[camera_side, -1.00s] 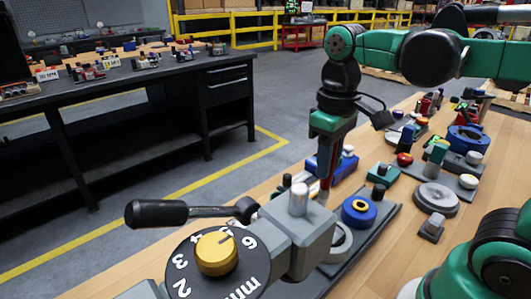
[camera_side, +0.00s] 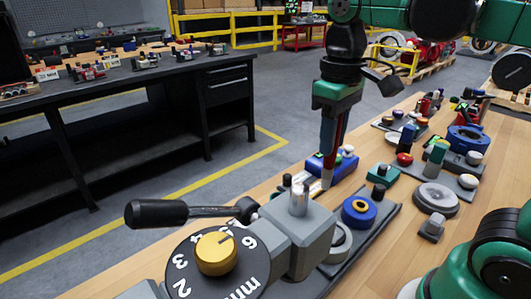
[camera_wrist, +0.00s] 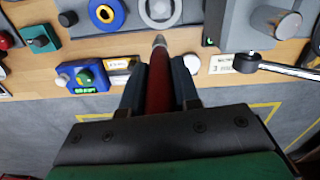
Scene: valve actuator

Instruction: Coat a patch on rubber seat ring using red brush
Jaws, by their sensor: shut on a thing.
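My gripper (camera_side: 329,145) is shut on the red brush (camera_wrist: 158,92), which points tip-down between the two dark fingers. The brush's pale tip (camera_side: 326,180) is in the air above the near side of the bench. A light grey ring (camera_side: 339,243), which looks like the rubber seat ring, lies on the dark tray and is partly hidden by the grey block in the side view. In the wrist view the ring (camera_wrist: 160,22) lies just beyond the brush tip, which appears apart from it.
A blue ring (camera_side: 359,211) sits beside the grey ring on the tray (camera_side: 384,224). A grey vise-like block (camera_side: 303,232) with a black-handled lever (camera_side: 157,212) and dial stands in front. A blue box (camera_wrist: 83,77) with knobs is near the brush. Several parts crowd the bench's right.

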